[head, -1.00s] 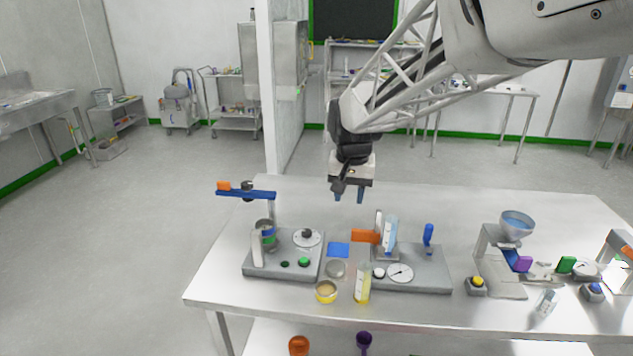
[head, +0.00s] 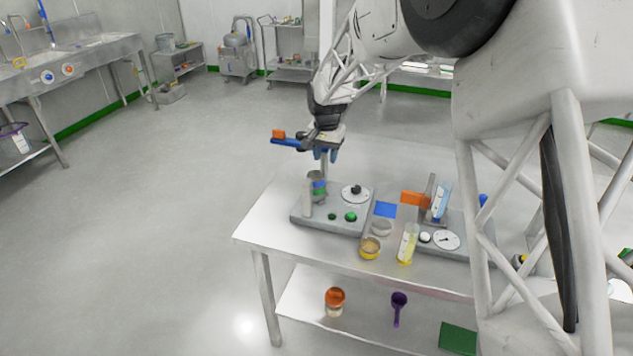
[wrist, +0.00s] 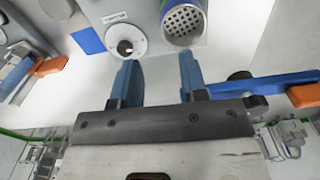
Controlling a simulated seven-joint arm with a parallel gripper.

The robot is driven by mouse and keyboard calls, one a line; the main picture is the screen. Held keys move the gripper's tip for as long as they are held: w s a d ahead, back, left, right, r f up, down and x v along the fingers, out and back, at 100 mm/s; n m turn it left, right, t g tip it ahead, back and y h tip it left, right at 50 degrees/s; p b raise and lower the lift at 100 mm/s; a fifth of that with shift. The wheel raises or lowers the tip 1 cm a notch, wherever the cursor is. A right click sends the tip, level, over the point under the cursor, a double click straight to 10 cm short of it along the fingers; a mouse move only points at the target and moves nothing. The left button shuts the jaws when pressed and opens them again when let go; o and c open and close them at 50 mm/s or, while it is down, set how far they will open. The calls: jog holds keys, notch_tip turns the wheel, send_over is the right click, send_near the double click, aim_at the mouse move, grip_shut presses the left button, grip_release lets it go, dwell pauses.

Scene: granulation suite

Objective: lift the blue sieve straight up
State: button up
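A pale post (head: 308,199) stands close to the stack's left. A black-knobbed dial (wrist: 125,47) lies beside it. The table's left part (head: 262,235) is clear.

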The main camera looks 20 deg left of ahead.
aim_at(323, 175)
jog(key=shift+w+a+f, duration=0.15)
jog(key=shift+a+f, duration=0.05)
jog(key=shift+a, duration=0.1)
jog(key=shift+f, duration=0.1)
jog(key=shift+f, duration=1.15)
jog(key=shift+f, duration=0.15)
jog(key=shift+a+f, duration=0.1)
jog(key=shift+f, duration=2.4)
jog(key=shift+c, duration=0.5)
grip_shut()
